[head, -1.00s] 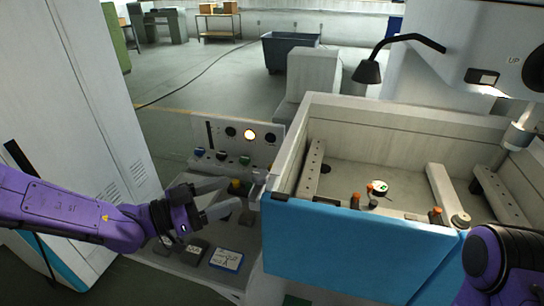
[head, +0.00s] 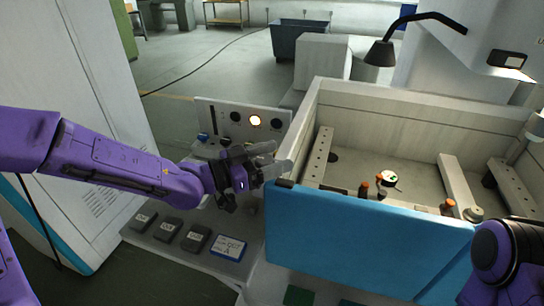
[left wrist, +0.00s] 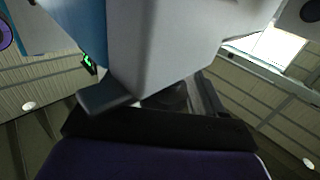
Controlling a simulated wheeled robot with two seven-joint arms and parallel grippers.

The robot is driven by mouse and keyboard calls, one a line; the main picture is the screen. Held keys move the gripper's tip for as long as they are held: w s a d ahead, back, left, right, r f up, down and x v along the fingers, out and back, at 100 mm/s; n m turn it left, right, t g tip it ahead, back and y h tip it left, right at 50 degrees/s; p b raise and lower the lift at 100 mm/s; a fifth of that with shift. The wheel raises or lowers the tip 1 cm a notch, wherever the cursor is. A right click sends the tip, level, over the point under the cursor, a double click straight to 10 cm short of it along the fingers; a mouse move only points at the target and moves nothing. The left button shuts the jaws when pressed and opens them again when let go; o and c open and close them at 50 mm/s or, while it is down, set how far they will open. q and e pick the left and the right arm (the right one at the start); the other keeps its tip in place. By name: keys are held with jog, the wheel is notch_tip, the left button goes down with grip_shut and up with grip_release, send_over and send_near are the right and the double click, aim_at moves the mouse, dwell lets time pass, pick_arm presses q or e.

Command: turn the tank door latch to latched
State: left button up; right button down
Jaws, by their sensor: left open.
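The tank (head: 420,110) is a pale open-topped box with a blue front door (head: 365,235). A small dark piece (head: 285,183) sits at the door's upper left corner; I cannot tell whether it is the latch or which way the latch points. My left gripper (head: 277,158) is at the tank's front left corner, its pale fingers apart, just above and left of the dark piece. It hides part of that corner. In the left wrist view a pale block with a blue side (left wrist: 155,45) fills the space close ahead. My right gripper is out of view.
A black lamp (head: 381,53) leans over the tank. A pale cabinet (head: 85,130) stands left.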

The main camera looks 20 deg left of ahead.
pick_arm(q)
jog(key=shift+a, duration=0.1)
jog(key=c, duration=1)
jog(key=shift+f, duration=0.1)
